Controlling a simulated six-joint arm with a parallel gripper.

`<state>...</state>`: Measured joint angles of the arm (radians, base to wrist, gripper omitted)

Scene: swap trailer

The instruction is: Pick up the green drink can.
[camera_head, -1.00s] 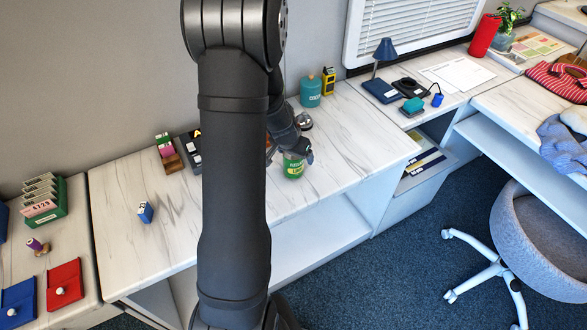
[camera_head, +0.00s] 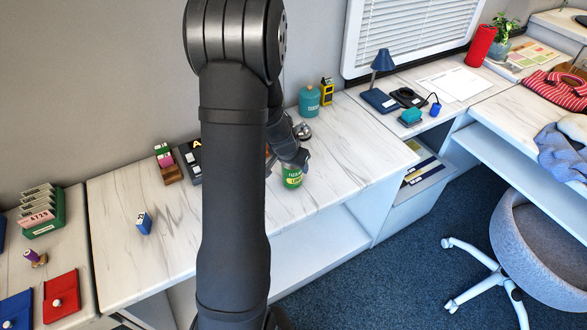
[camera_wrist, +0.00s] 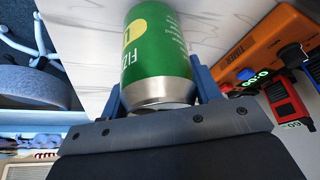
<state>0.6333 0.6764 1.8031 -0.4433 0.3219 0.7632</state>
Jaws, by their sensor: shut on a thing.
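The green drink can (camera_head: 292,179) is upright near the front edge of the marbled counter in the head view. My gripper (camera_head: 291,162) is at its top and hides its upper part. In the wrist view the can (camera_wrist: 158,50), with a yellow label patch and silver rim, fills the space between the two blue fingers of my gripper (camera_wrist: 157,82). The gripper is shut on the can. I cannot tell whether the can's base touches the counter.
A teal canister (camera_head: 309,101) and a yellow device (camera_head: 326,91) stand behind on the counter (camera_head: 345,150). In the wrist view an orange device (camera_wrist: 262,45) lies beside the can. The counter right of the can is clear.

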